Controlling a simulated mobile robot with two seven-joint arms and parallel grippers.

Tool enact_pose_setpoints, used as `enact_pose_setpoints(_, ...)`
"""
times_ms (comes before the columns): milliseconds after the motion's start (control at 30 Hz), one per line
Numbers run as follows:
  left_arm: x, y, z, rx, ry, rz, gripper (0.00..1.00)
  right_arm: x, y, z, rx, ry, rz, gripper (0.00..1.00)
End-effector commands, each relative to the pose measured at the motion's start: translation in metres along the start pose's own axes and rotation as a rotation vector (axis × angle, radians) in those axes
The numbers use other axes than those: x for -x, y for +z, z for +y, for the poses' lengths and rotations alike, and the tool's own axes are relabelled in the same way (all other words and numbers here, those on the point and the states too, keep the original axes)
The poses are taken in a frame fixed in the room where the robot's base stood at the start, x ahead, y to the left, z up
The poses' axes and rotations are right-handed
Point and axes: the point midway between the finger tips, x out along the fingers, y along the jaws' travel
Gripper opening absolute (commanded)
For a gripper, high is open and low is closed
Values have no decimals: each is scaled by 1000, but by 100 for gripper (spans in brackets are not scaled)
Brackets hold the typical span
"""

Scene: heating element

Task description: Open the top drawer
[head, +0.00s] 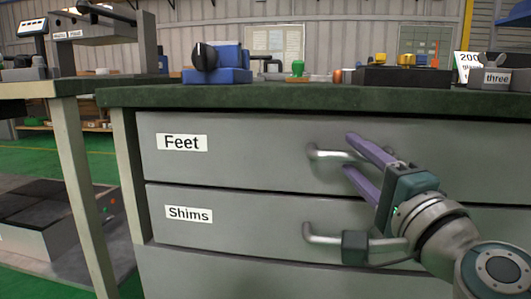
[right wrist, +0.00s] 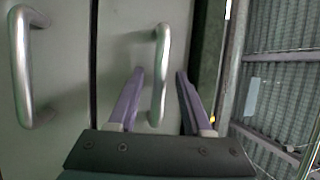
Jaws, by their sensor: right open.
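The top drawer (head: 250,145) is a grey front labelled "Feet" and looks closed, flush with the drawer below. Its silver bar handle (head: 325,154) is partly hidden behind my right gripper (head: 349,154). The right gripper is open, with purple fingers one above and one below the bar in the head view. My left gripper is not in view.
A second drawer (head: 250,218) labelled "Shims" sits directly below, with its own handle (head: 320,236) close under my right arm. The green worktop (head: 300,94) above holds a blue device (head: 218,65) and several small parts. Another table (head: 75,140) stands at left.

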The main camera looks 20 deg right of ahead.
Motion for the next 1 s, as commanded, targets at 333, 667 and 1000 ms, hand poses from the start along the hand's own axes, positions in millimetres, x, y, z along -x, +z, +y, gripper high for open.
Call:
enact_pose_setpoints(333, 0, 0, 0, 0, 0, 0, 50, -13, 0, 0, -1, 1, -1, 50)
enact_pose_setpoints(667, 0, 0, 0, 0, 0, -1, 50, -13, 0, 0, -1, 1, -1, 24)
enact_pose_setpoints(1000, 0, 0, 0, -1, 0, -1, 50, -13, 0, 0, 0, 1, -2, 0)
